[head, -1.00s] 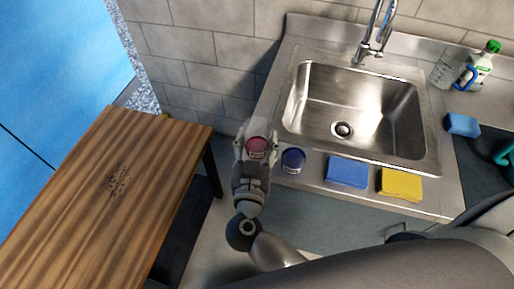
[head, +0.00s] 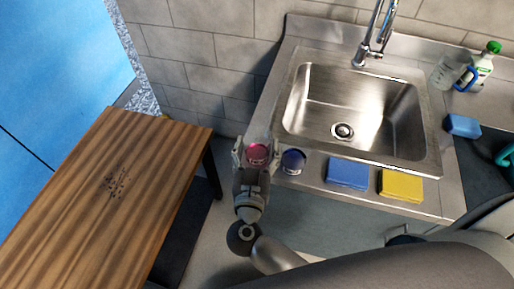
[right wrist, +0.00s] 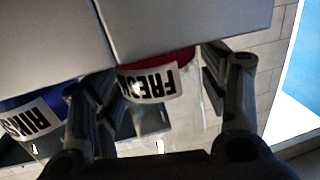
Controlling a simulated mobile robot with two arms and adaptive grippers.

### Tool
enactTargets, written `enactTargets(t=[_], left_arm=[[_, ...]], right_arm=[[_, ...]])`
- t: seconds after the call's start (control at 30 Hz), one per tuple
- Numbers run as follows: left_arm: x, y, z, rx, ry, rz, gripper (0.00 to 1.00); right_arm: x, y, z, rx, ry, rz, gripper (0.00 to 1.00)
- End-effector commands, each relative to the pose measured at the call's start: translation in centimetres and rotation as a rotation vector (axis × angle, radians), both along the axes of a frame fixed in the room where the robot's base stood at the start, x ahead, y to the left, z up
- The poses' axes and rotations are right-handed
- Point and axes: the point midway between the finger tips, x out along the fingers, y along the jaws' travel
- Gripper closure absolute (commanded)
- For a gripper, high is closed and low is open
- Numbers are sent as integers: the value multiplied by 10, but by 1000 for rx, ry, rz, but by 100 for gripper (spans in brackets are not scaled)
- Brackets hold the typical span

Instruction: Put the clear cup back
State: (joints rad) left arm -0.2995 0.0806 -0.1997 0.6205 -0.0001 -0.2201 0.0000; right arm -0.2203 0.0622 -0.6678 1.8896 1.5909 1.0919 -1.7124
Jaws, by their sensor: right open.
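A cup with a red rim and a white label reading "FRES…" (head: 257,154) stands at the front left of the sink counter. It also shows in the right wrist view (right wrist: 158,84), partly hidden by a grey block-like shape. My right gripper (head: 256,149) is open, with one finger on each side of this cup. A gap shows between the cup and one finger in the wrist view. A blue cup labelled "RINS…" (head: 293,161) stands just right of it. A clear jug with a blue handle (head: 447,72) stands at the back right. My left gripper is out of view.
The empty steel sink (head: 350,105) lies behind the cups, under a tap (head: 372,40). A blue sponge (head: 348,172) and a yellow sponge (head: 400,185) lie along the counter's front. A green-capped bottle (head: 483,72) stands at the right.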

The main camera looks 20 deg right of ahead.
Motion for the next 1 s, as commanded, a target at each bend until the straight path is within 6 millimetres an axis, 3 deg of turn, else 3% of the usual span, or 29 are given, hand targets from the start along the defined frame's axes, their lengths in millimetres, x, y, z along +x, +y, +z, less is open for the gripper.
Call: enactTargets(t=[0.17,0.6,0.8,1.0], left_arm=[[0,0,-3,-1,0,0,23],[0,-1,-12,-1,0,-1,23],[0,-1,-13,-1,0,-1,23],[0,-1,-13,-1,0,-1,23]], right_arm=[[-16,8,1,2,2,1,33],[-96,44,5,1,3,1,33],[-109,49,7,1,0,0,33],[-109,50,8,0,-1,0,33]])
